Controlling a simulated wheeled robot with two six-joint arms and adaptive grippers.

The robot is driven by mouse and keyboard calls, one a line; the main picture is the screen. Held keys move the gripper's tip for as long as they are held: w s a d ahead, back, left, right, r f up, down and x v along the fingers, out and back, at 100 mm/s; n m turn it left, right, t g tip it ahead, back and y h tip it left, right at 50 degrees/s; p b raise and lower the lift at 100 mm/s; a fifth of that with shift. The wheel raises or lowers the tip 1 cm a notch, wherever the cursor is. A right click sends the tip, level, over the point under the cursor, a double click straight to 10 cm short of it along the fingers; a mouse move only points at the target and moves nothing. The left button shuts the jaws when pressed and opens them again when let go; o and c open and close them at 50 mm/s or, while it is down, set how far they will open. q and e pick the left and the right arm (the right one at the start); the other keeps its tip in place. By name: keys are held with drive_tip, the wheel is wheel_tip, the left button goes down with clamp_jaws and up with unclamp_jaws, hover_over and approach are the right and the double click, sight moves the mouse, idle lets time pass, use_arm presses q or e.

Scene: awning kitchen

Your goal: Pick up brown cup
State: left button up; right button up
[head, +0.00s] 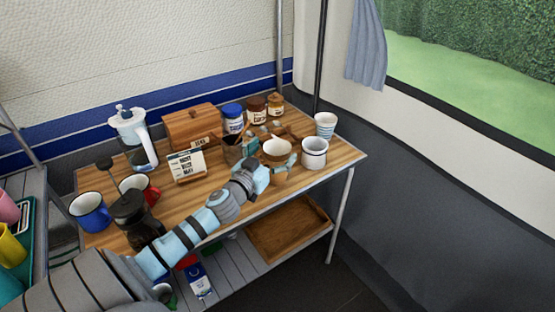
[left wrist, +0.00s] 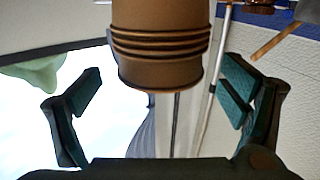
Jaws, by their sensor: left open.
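The brown cup (head: 277,147) stands on the wooden table top, its pale inside showing from above in the head view. My left gripper (head: 272,163) is at the near side of the cup and hides part of its lower body. In the left wrist view the ribbed brown cup (left wrist: 160,45) shows at the top middle. The open fingers of my left gripper (left wrist: 160,92) are on either side, with visible gaps to the cup. My right gripper is not in view.
A white mug (head: 314,153) stands close on the right, with a striped cup (head: 325,125) behind it. Jars (head: 257,110) and a wooden box (head: 190,126) stand at the back. Blue (head: 90,212) and red mugs (head: 150,191) stand left. A dark grinder-like object (head: 134,212) is beside my arm.

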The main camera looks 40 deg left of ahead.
use_arm(q)
drive_tip(key=w, duration=0.1)
drive_tip(key=w+p, duration=0.1)
drive_tip(key=shift+w+a, duration=0.25)
drive_tip(key=shift+w, duration=0.1)
drive_tip(key=shift+f, duration=0.15)
drive_tip(key=c, duration=0.9)
drive_tip(key=shift+o, duration=0.2)
